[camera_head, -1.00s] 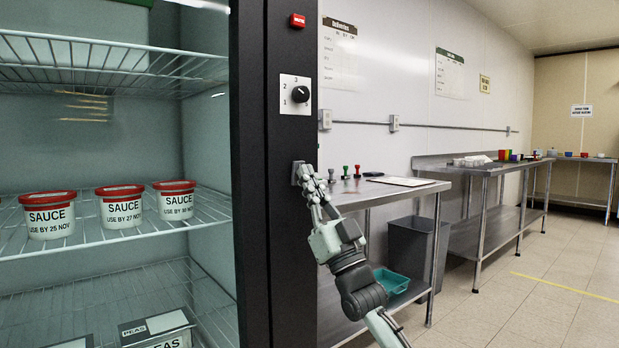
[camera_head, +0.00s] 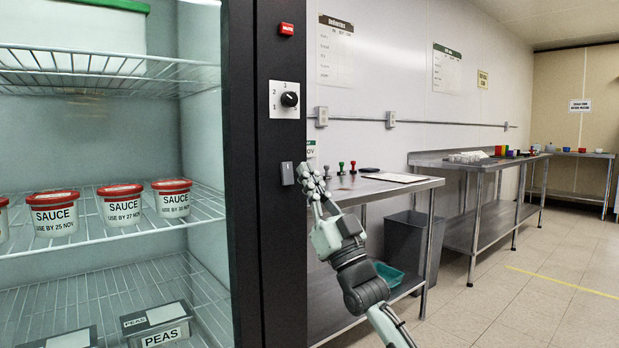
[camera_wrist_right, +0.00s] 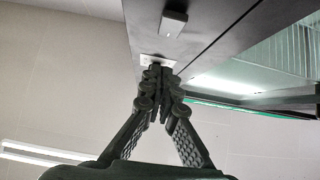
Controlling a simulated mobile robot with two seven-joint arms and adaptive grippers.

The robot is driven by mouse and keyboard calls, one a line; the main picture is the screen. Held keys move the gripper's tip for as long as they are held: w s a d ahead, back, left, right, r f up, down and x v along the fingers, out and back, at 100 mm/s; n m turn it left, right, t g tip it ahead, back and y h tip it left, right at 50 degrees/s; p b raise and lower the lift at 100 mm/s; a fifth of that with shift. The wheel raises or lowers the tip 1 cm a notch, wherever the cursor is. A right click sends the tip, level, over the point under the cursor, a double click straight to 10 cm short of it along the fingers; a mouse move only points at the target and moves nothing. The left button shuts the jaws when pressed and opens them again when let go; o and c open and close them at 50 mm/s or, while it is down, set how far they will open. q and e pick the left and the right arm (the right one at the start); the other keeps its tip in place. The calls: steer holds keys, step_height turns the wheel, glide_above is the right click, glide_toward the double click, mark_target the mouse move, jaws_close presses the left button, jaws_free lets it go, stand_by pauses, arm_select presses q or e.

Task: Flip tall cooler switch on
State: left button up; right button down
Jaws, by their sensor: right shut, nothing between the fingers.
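The tall cooler (camera_head: 266,225) stands at the left with a black frame and lit wire shelves. Its grey switch (camera_head: 287,173) is on the black front post, below a dial (camera_head: 289,99) on a white plate. I cannot tell whether the switch is on or off. My right gripper (camera_head: 309,176) is shut and empty, its fingertips just right of the switch; contact is not clear. My left gripper is out of view.
A red label (camera_head: 286,29) sits high on the post. Sauce tubs (camera_head: 122,207) stand on a cooler shelf. To the right are a steel table (camera_head: 385,187) with stamps, a grey bin (camera_head: 409,243) and a teal tray (camera_head: 388,275). Floor at the right is clear.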

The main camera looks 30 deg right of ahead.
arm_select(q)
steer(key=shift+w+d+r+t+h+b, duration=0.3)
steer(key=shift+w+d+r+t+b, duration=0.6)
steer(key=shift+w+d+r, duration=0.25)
arm_select(e)
steer(key=s+r+v, duration=0.1)
steer(key=v, duration=0.9)
steer(key=shift+s+r, duration=0.15)
steer(key=shift+s, duration=0.1)
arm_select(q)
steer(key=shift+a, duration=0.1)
